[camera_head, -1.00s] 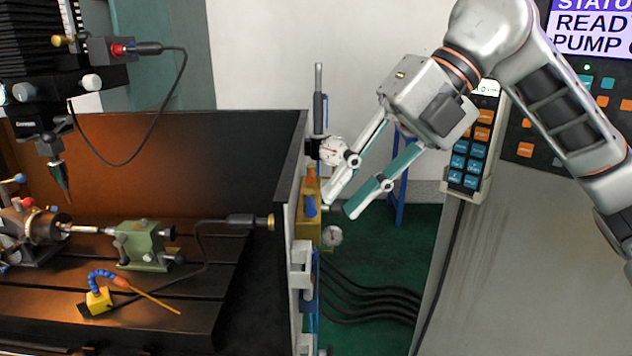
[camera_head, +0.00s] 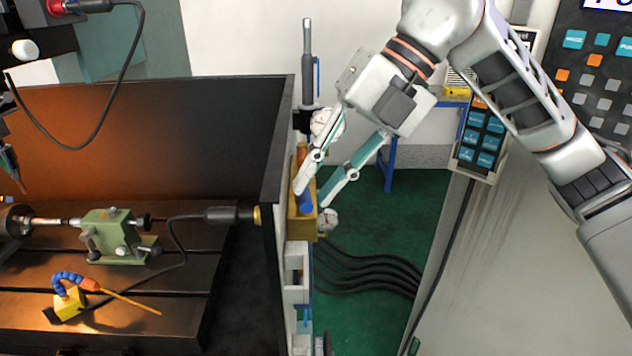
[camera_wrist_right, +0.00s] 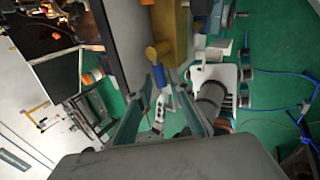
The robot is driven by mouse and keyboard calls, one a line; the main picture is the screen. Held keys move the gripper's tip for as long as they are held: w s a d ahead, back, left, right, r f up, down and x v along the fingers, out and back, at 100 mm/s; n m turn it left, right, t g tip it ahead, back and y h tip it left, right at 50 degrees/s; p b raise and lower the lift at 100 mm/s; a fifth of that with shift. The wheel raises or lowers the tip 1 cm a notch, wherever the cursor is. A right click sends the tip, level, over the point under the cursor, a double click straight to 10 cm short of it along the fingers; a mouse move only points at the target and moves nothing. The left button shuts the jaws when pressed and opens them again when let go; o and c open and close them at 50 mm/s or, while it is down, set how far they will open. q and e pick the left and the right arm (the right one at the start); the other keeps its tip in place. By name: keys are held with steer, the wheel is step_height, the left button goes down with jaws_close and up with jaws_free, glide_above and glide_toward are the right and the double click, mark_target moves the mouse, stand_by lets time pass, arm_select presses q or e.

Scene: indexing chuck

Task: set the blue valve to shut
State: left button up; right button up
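The blue valve handle (camera_head: 306,202) is on a brass-yellow manifold block (camera_head: 301,228), fixed to the outer side of the machine's dark wall. My right gripper (camera_head: 311,196) is open, with its fingertips apart and close to the blue handle; one finger partly covers the handle and block. I cannot tell whether a finger touches the handle.
An orange handle (camera_head: 302,155) sits above the blue one on the block. A white dial gauge (camera_head: 327,220) is low beside the block, and another is partly behind my finger. Black hoses (camera_head: 370,270) run below over green floor. A button pendant (camera_head: 481,140) hangs at right.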

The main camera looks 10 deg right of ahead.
steer(key=shift+a+f, duration=0.3)
steer(key=shift+f, duration=0.05)
steer(key=shift+c, duration=0.5)
jaws_close()
steer(key=shift+a+m+t+b, duration=0.25)
steer(key=shift+m+t+b, duration=0.2)
steer(key=shift+m, duration=0.25)
steer(key=shift+o, duration=0.5)
jaws_free()
steer(key=v, duration=1.2)
